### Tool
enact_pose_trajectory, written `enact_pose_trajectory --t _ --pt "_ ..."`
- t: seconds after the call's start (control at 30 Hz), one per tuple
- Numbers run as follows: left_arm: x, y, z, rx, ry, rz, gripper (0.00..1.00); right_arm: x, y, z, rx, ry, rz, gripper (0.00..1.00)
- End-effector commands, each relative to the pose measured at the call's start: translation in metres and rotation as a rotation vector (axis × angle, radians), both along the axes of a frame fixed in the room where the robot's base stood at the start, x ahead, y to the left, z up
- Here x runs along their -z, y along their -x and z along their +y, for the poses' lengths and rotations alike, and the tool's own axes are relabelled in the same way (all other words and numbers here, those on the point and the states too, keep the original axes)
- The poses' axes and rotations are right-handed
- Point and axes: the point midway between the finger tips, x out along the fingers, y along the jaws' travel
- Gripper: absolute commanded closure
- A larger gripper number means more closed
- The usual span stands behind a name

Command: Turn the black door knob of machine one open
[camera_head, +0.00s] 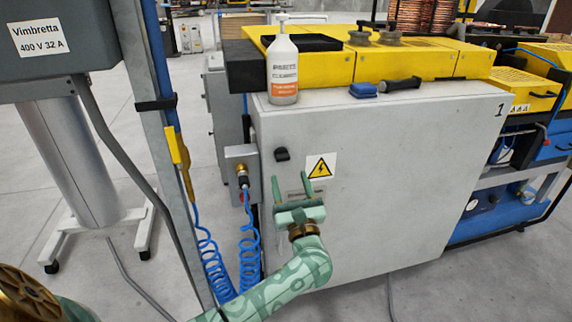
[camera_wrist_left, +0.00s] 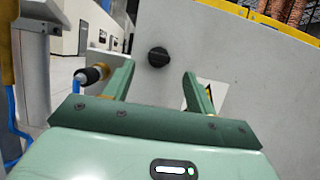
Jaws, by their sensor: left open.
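The black door knob (camera_head: 282,154) sits on the grey door of machine one (camera_head: 400,170), near its upper left, beside a yellow warning sign (camera_head: 320,167). In the left wrist view the knob (camera_wrist_left: 158,56) shows beyond and between my fingertips. My left gripper (camera_head: 293,187) is open and empty in front of the door, lower than the knob in the head view. In the left wrist view the gripper (camera_wrist_left: 157,82) points toward the door, and the knob is apart from both fingers. My right gripper is not in view.
A grey box with an air fitting (camera_head: 242,175) and coiled blue hoses (camera_head: 250,250) are left of the door. A post with a yellow handle (camera_head: 178,150) stands further left. A white bottle (camera_head: 282,65), a blue object (camera_head: 363,90) and a black-handled tool (camera_head: 400,84) are on top of the machine.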

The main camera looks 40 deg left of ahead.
Motion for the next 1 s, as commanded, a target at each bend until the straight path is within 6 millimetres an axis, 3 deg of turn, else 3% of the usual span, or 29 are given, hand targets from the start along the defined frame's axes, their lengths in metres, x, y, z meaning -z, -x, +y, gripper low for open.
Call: enact_pose_trajectory --t 0.1,0.3,0.67,0.83,1.0 --pt "-0.009 -0.016 0.019 -0.002 -0.003 0.001 0.44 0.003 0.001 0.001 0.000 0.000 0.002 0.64" --pt "-0.019 -0.032 0.038 -0.001 -0.002 0.002 0.44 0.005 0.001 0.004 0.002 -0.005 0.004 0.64" --pt "-0.023 -0.036 0.043 -0.001 -0.002 0.001 0.44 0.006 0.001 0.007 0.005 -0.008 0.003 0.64" --pt "-0.023 -0.036 0.043 -0.001 -0.001 0.001 0.85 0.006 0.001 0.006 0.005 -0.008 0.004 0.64" --pt "-0.023 -0.036 0.043 -0.002 -0.002 0.003 0.88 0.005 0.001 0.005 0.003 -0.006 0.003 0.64"
